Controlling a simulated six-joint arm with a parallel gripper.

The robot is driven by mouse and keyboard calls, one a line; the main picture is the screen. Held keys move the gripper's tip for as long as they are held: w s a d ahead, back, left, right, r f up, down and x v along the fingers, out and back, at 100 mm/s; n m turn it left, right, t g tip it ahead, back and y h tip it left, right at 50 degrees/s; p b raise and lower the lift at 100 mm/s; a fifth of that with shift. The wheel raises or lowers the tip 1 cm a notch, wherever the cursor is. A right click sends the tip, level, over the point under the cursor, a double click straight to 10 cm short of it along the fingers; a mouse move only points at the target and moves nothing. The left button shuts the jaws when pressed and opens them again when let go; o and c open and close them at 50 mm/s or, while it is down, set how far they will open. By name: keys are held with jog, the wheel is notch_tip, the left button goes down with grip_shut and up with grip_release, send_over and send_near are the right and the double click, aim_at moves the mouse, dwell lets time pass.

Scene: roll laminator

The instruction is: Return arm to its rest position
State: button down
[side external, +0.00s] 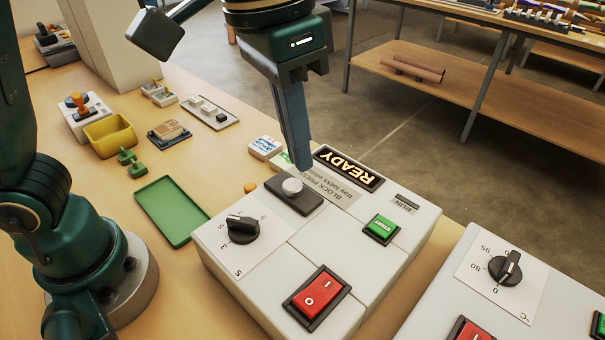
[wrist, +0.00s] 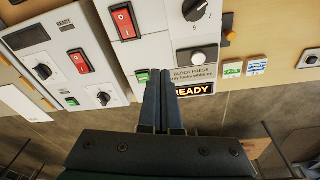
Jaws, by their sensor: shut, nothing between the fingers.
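My gripper (side external: 302,165) is above the far edge of the block press control box (side external: 350,232), its fingers pointing down. In the wrist view the two fingers (wrist: 164,75) lie together with nothing between them. The fingertips are near the white round button (side external: 292,186) on its dark plate; I cannot tell from this angle whether they touch the panel. The READY display (side external: 349,168) is lit. The box also carries a black knob (side external: 242,228), a green START button (side external: 381,229) and a red rocker switch (side external: 317,297).
A second control box (side external: 480,310) stands at the right. A green tray (side external: 171,210), a yellow bin (side external: 110,135) and several small items lie on the table to the left. A wooden shelf table (side external: 450,92) stands behind, across open floor.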

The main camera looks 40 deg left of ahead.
jog(key=s+a+f+n+t, duration=0.1)
jog(key=s+a+f+t, duration=0.1)
jog(key=a, duration=0.5)
jog(key=s+a+f+n+t, duration=0.2)
jog(key=s+a+f, duration=0.1)
jog(key=a, duration=0.4)
jog(key=shift+s+f+y, duration=0.15)
jog(key=shift+s+y, duration=0.25)
jog(key=shift+s, duration=0.35)
